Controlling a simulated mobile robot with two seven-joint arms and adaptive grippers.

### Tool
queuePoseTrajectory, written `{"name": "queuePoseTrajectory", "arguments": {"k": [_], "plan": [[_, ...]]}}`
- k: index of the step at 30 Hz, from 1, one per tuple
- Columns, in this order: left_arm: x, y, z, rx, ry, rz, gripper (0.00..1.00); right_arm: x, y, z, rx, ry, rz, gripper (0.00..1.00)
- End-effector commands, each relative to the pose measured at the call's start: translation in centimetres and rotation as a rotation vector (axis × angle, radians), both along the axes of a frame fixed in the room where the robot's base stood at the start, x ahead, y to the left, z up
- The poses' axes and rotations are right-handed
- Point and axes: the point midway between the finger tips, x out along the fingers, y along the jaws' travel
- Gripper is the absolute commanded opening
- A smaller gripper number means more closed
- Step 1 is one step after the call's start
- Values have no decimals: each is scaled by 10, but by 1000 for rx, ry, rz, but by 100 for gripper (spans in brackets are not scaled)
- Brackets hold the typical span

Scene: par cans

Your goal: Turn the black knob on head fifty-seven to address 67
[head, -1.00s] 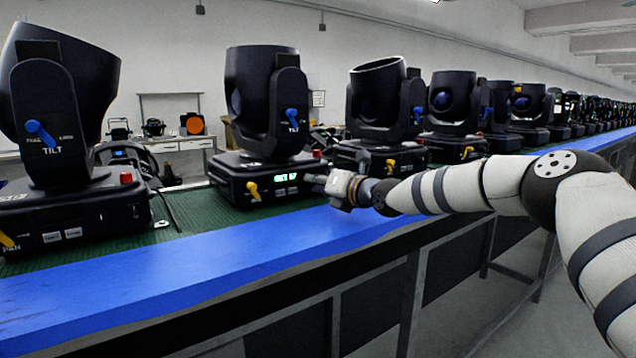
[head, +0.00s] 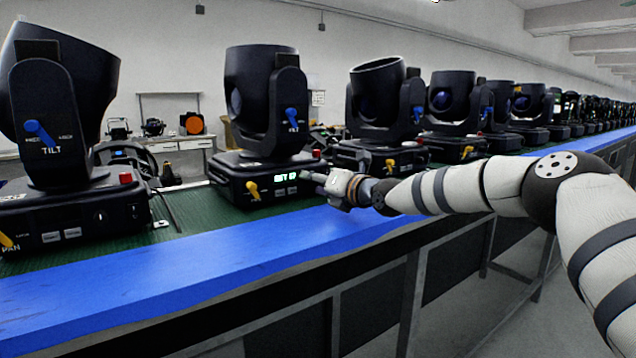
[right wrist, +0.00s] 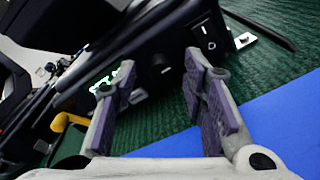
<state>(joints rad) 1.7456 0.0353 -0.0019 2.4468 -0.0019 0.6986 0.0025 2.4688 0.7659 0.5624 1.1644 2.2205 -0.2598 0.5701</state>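The head with the lit green display (head: 286,177) stands on the green conveyor, its base (head: 240,178) facing me. The digits are too blurred to read. My right gripper (head: 314,177) is at the right end of that base's front. In the right wrist view, my right gripper (right wrist: 160,82) is open, its two purple-padded fingers apart. The black knob (right wrist: 162,67) with a pale mark shows in the gap between them, with no clear contact. The gripper hides the knob in the head view. The lit display also shows in the right wrist view (right wrist: 103,84). My left gripper is out of view.
A yellow lever (head: 253,190) sits left of the display, and a red button (head: 317,154) is above my gripper. Other heads stand close on both sides, such as the left one (head: 60,110). A blue rail (head: 180,255) runs along the conveyor's front.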

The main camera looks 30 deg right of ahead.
Motion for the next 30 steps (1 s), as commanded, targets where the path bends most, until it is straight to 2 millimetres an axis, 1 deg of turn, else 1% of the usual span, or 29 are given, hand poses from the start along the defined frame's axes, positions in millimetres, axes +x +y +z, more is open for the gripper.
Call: {"name": "queuePoseTrajectory", "arguments": {"k": [2, 4, 9, 12, 15, 18, 30], "plan": [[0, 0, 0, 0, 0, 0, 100, -4, 0, 1, -2, 0, 2, 39], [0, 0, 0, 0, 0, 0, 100, -14, -1, 4, -1, -3, 3, 39], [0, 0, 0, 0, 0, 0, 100, -49, -4, 6, 2, -2, 1, 39], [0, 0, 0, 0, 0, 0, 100, -64, -5, 8, 1, -3, 0, 39], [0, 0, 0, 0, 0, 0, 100, -72, -5, 7, 0, -1, 1, 39], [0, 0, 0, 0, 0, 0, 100, -75, -6, 7, 1, -1, -1, 39], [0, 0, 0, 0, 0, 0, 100, -74, -6, 7, 0, 0, 0, 39]]}}
